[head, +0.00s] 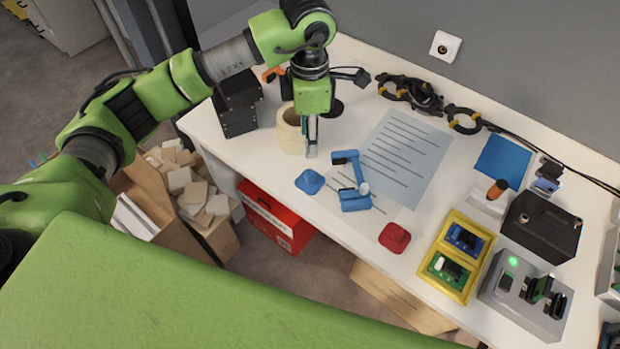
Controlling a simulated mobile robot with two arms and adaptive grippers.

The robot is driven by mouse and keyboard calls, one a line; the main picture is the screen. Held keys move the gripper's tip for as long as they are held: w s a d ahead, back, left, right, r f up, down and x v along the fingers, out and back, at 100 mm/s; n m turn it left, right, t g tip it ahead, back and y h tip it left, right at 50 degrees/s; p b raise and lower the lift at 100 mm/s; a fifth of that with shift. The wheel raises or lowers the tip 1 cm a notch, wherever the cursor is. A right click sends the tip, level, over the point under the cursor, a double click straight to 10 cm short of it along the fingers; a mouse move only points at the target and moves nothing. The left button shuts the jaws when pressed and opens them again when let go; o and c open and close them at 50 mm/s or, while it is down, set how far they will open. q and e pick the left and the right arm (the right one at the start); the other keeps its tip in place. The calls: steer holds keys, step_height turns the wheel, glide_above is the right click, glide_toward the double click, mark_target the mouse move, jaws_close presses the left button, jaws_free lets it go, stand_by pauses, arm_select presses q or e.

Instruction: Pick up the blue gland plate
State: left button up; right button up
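A small blue plate with a raised middle (309,181), which looks like the blue gland plate, lies on the white table near its front edge. A red piece of similar shape (395,237) lies further right along that edge. My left gripper (312,150) points down above the table, a little behind the blue plate and apart from it. Its fingers are seen nearly side-on, so I cannot tell whether they are open or shut. My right gripper is not in view.
A beige tape roll (290,135) stands close to my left gripper. A yellow tray (437,290) and a grey box (520,307) stand at the right.

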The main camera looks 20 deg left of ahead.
arm_select(q)
steer(key=p, duration=0.1)
glide_above(309, 173)
step_height(309, 173, down, 8)
steer(key=shift+d+r, duration=0.1)
step_height(309, 173, down, 5)
steer(key=shift+p, duration=1)
steer(key=shift+f, duration=0.2)
jaws_close()
